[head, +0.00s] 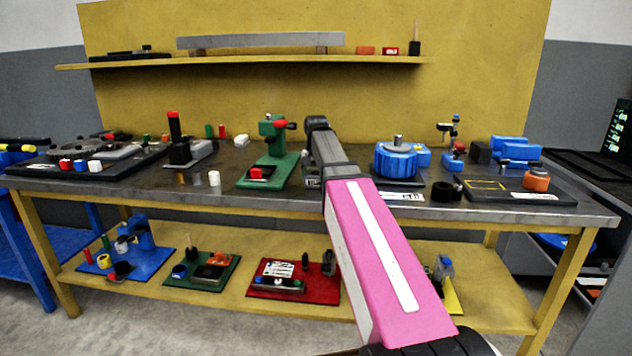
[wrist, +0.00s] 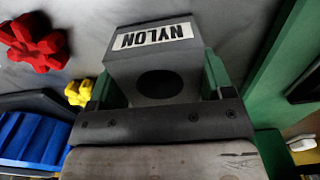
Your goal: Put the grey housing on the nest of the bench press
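The grey housing (wrist: 160,68) is a block with a white NYLON label and a dark round hole, seen close up in the wrist view. My gripper (wrist: 163,90) has a green finger on each side of it, both appearing to press against its sides. In the head view my arm hides most of the gripper and housing. The bench press (head: 272,148) is green with a red knob and stands just left of my arm. A dark piece with a red block (head: 257,173) sits on its base; I cannot make out the nest clearly. Green press parts (wrist: 268,65) appear at right in the wrist view.
A black post stand (head: 178,145) and a white cylinder (head: 214,178) are left of the press. The wrist view shows a red knobbed part (wrist: 35,45) and a yellow one (wrist: 78,93).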

